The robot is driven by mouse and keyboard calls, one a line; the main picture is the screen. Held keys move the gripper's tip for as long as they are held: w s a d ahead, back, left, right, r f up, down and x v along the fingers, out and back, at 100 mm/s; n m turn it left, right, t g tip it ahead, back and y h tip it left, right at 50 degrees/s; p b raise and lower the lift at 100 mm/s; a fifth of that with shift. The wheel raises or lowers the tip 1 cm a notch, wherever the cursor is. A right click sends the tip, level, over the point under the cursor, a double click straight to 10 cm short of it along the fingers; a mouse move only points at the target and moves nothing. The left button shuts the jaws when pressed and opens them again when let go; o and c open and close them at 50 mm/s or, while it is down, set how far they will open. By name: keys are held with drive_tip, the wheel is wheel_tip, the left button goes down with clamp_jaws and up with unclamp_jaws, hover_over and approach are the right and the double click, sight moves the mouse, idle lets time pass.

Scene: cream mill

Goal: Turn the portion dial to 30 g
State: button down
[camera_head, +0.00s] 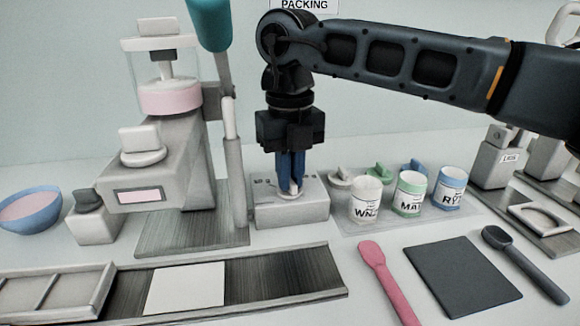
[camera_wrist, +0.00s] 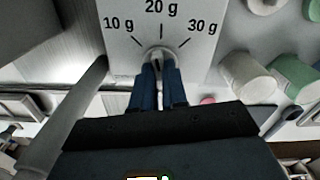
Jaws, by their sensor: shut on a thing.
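The portion dial (camera_head: 289,194) sits on top of a light grey box (camera_head: 305,211) at the middle of the bench. In the wrist view the dial (camera_wrist: 155,53) shows between my fingertips, below a face marked 10 g (camera_wrist: 118,24), 20 g (camera_wrist: 161,7) and 30 g (camera_wrist: 203,27), each with a tick line. My gripper (camera_head: 290,180) points straight down with its blue fingers shut on the dial knob; the fingers also show in the wrist view (camera_wrist: 158,80). The fingers hide part of the knob, and I cannot tell for certain which mark it points to.
A grey mill with a teal-handled lever (camera_head: 210,24) stands just left of the dial box. Labelled cups (camera_head: 410,193) stand close on the right. A tray rail (camera_head: 280,275) runs in front. A pink spatula (camera_head: 388,280) and a dark mat (camera_head: 460,275) lie at the front right.

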drive_tip(key=m+p, duration=0.1)
drive_tip(key=m, duration=0.4)
drive_tip(key=shift+w+r+m, duration=0.1)
drive_tip(key=shift+r+m, duration=0.05)
drive_tip(key=shift+m, duration=0.15)
drive_tip(key=m, duration=0.5)
drive_tip(key=shift+m+p, duration=0.3)
drive_tip(key=c, duration=1.2)
unclamp_jaws()
drive_tip(key=shift+o, duration=0.2)
drive_tip(key=shift+r, duration=3.8)
